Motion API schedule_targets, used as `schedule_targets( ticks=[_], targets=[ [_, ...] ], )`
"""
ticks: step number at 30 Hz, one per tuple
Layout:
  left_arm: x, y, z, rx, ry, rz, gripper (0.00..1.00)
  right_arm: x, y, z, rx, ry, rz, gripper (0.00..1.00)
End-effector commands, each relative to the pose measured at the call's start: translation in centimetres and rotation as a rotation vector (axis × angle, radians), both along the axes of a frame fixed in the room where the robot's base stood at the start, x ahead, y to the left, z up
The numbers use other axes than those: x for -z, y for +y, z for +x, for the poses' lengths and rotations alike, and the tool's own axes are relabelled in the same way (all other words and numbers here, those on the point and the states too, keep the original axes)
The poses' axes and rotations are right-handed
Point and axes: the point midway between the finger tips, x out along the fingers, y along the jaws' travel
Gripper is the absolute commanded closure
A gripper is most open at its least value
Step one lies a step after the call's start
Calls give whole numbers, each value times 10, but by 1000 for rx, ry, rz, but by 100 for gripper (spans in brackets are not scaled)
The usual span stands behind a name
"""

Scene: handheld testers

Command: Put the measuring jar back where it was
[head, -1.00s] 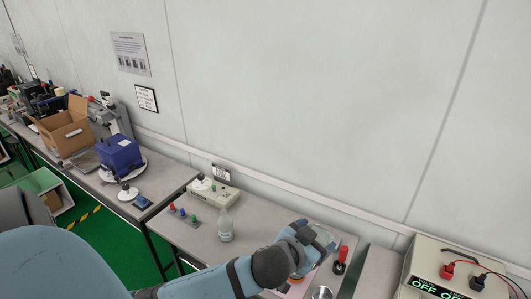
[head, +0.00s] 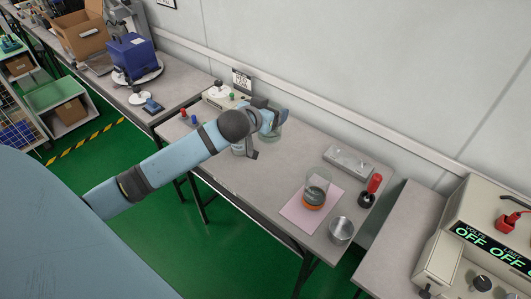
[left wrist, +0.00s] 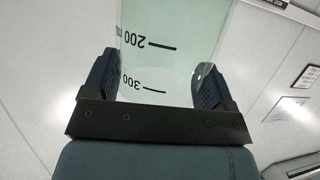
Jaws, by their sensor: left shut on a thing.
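The measuring jar is clear, greenish glass with dark marks, and my left gripper is shut around it. In the left wrist view the jar (left wrist: 170,45) fills the gap between the two fingers (left wrist: 166,85), with marks 200 and 300 upside down. In the head view my left gripper (head: 270,122) is over the back left part of the middle bench, and part of the jar (head: 275,134) shows beside it. I cannot tell whether the jar's base touches the bench. My right gripper is not in view.
A beaker with an orange base (head: 316,190) stands on a pink sheet (head: 296,214). A metal cup (head: 341,230) and red-handled tool (head: 371,190) are right.

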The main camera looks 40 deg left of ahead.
Motion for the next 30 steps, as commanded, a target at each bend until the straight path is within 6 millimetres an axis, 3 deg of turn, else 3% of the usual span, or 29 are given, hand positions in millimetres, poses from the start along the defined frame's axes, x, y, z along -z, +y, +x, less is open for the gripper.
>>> schedule_targets(
  ticks=[1, 6, 12, 20, 27, 30],
  targets=[
    [17, 0, -1, -1, 6, -1, 70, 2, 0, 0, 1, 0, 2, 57],
    [63, 0, 0, -1, 4, 0, 70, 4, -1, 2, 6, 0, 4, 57],
    [107, 0, 0, 0, 2, 1, 70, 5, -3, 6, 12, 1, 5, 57],
    [127, -1, 0, 0, 1, 0, 70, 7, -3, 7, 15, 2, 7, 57],
    [161, -1, 0, 0, 1, 0, 70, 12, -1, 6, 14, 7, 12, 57],
    [165, -1, 0, 1, -1, 1, 70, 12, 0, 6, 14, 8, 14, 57]
  ],
)
